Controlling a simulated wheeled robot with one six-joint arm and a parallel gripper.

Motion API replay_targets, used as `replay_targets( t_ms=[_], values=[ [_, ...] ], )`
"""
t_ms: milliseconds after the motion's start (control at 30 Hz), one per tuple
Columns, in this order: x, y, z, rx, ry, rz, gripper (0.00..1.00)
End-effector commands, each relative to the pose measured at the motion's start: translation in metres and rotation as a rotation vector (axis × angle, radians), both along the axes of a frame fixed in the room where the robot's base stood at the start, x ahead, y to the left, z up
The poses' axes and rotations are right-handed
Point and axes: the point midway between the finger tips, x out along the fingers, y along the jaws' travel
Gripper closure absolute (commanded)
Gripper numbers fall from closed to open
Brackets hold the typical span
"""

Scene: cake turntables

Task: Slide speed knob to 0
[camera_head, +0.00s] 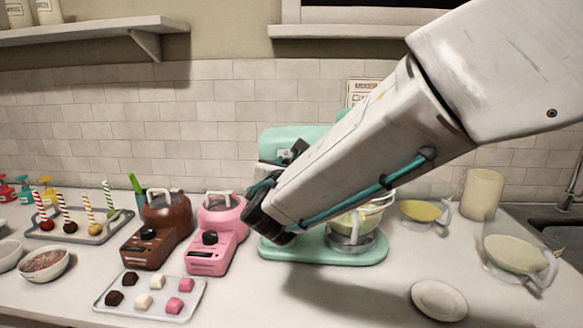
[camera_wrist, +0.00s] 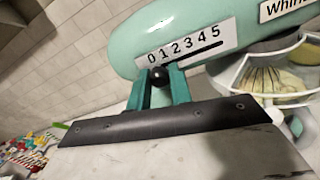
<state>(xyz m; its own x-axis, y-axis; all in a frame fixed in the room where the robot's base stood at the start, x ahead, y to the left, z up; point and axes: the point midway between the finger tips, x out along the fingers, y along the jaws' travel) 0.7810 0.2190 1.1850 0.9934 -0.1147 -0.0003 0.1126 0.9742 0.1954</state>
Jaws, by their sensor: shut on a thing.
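The teal stand mixer (camera_head: 290,140) stands on the counter, partly hidden behind my arm. In the wrist view its teal head (camera_wrist: 125,40) carries a white speed scale (camera_wrist: 187,48) marked 0 to 5 with a dark slot. The round black speed knob (camera_wrist: 158,76) sits at the slot's left end, just below the 0. My gripper (camera_wrist: 160,83) has its two teal fingers on either side of the knob and is shut on it.
The mixer's glass bowl (camera_wrist: 268,78) with pale contents and a whisk is close on the right. Brown (camera_head: 166,218) and pink (camera_head: 218,222) melting machines stand left of the mixer. A tray of chocolates (camera_head: 135,308) lies in front. A white plate (camera_head: 438,300) is at right.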

Motion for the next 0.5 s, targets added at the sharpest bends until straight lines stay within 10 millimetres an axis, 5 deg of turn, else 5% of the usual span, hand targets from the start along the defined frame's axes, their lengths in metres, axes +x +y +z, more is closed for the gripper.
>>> replay_targets(
  t_ms=[333,367,400,500],
  values=[
    [0.0001,0.0108,0.0002,-0.001,0.0,0.006,1.0],
    [0.0001,0.011,0.0001,-0.001,0.0,0.006,0.73],
    [0.0,0.0111,0.0003,-0.001,0.0,0.006,0.62],
    [0.0002,0.0099,0.0001,0.0,0.0,0.004,0.58]
  ],
)
